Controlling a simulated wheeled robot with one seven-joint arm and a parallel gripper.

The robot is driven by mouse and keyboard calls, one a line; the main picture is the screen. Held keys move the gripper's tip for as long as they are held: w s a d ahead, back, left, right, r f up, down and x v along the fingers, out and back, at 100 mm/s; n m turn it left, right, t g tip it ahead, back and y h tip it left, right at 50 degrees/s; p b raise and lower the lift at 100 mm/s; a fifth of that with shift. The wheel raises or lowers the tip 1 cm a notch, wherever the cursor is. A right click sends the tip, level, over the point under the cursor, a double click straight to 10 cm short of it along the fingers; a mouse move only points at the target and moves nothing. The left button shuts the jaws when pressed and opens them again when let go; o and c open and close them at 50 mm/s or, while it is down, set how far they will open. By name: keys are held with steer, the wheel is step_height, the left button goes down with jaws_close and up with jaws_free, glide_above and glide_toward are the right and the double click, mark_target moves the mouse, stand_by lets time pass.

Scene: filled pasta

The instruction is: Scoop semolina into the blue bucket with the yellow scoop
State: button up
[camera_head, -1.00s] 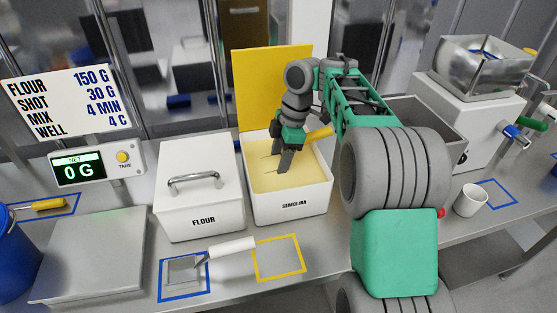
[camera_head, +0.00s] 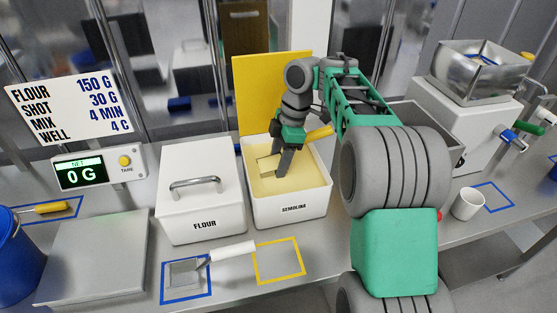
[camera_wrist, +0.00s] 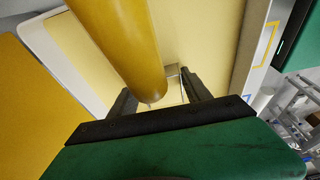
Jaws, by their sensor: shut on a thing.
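The open white semolina bin (camera_head: 290,218) holds pale yellow semolina (camera_head: 300,184). My gripper (camera_head: 284,164) reaches down into the bin, shut on the yellow scoop. The scoop's yellow handle (camera_head: 319,132) points up and right from the fingers, and its pale metal part (camera_head: 267,165) shows at the semolina surface. How deep the scoop sits is unclear. In the wrist view the handle (camera_wrist: 122,42) passes close above my gripper (camera_wrist: 162,92), and the fingers hide most of the scoop's metal. The blue bucket (camera_head: 14,265) stands at the far left, partly out of view.
The closed flour bin (camera_head: 203,222) stands left of the semolina bin. The scale plate (camera_head: 92,258) lies between it and the bucket, and the display (camera_head: 80,174) reads 0 G. A white-handled tool (camera_head: 232,250) lies in front. The yellow outline (camera_head: 278,275) is mostly bare.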

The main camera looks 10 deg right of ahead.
steer(key=a+p+v, duration=0.2)
steer(key=p+v, duration=0.6)
steer(key=v, duration=0.1)
steer(key=shift+r, duration=0.3)
steer(key=shift+a, duration=0.1)
